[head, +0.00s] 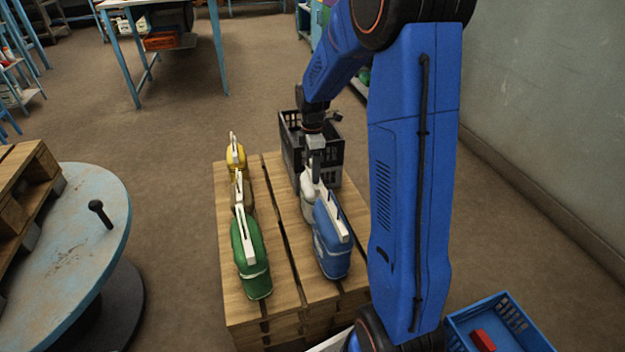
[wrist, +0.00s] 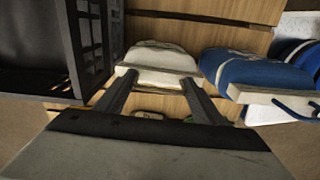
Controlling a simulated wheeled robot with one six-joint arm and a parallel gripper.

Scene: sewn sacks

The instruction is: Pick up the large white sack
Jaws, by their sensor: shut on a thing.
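The white sack (head: 307,187) is at the far end of the right row on the wooden pallet, partly hidden behind the blue sack. In the wrist view the white sack (wrist: 160,56) has a pale stiff strip along its top. My gripper (wrist: 157,92) is shut on this strip, with one dark finger at each side of it. In the head view my gripper (head: 311,171) comes down on the sack from above. I cannot tell whether the sack touches the pallet.
The blue sack (head: 332,248) is close beside the white one. Green (head: 252,268), tan (head: 243,192) and yellow (head: 235,157) sacks line the pallet's (head: 292,285) left side. A dark crate (head: 328,168) stands just behind. A round table (head: 85,235) is left; a blue crate (head: 520,325) is front right.

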